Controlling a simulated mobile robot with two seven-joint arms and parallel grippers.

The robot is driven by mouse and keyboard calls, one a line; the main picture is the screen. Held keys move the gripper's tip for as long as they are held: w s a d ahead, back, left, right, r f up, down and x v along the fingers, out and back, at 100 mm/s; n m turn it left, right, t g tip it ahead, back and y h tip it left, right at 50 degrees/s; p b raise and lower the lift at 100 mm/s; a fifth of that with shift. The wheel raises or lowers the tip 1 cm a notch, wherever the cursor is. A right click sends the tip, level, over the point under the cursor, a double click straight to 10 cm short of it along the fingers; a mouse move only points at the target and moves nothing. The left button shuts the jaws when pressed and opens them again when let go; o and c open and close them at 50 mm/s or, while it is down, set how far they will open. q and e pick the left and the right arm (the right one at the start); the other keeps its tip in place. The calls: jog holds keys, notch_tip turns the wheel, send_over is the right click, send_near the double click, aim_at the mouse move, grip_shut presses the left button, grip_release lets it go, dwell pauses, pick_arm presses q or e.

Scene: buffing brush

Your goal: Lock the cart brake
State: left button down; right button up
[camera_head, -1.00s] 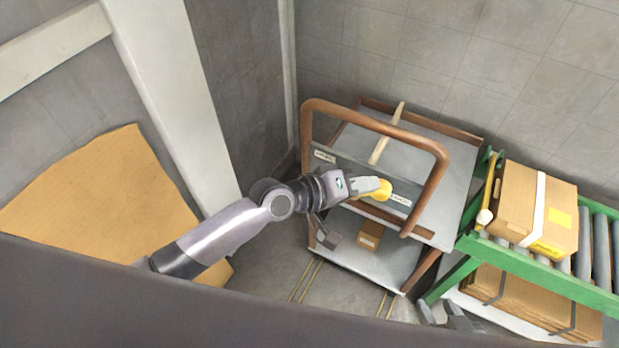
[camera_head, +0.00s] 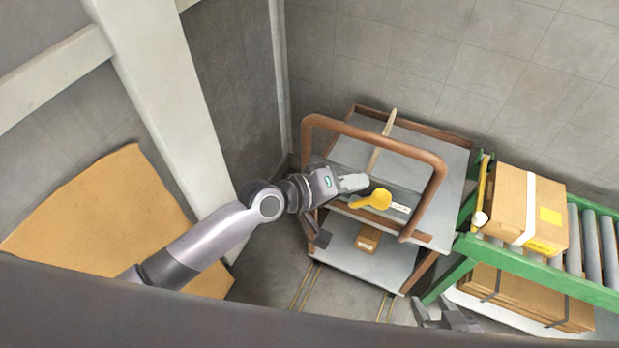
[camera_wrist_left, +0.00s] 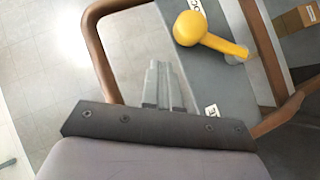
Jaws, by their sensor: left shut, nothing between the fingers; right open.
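The cart (camera_head: 440,165) has a brown tube handle frame and a grey panel bearing a yellow brake lever (camera_head: 372,200). The lever's thick round end is at the right, beside a white label (camera_head: 400,208); its thin end points left. In the left wrist view the lever (camera_wrist_left: 205,35) shows whole, its round end by a label partly reading "OC". My left gripper (camera_head: 356,183) is shut and empty, just left of and above the lever; its fingers (camera_wrist_left: 163,85) look apart from it in the wrist view. My right gripper (camera_head: 447,314) is open low down, away from the cart.
A green roller conveyor (camera_head: 540,265) with a taped carton (camera_head: 525,208) stands right of the cart. A small box (camera_head: 367,239) lies on the cart's lower shelf. A white post (camera_head: 165,95) and cardboard sheet (camera_head: 90,215) are at the left.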

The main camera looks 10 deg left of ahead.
pick_arm(q)
jog(key=d+r+v, duration=0.1)
jog(key=v, duration=0.8)
jog(key=shift+s+r+p, duration=0.3)
jog(key=shift+s+r, duration=0.1)
jog(key=shift+s, duration=0.05)
jog(key=s+a+f+m+t+y, duration=0.1)
jog(key=s+a+f+m+y, duration=0.1)
jog(key=s+a+f+y, duration=0.2)
jog(key=s+a+f+m+t+y, duration=0.1)
jog(key=s+a+f+m+y, duration=0.1)
jog(key=s+a+f+y, duration=0.3)
jog(key=s+a+f, duration=0.3)
jog(key=a+f, duration=0.4)
jog(key=shift+s+a+f+m+y, duration=0.25)
jog(key=shift+a+f+m+y, duration=0.05)
jog(key=shift+a+m, duration=0.1)
jog(key=shift+d, duration=0.1)
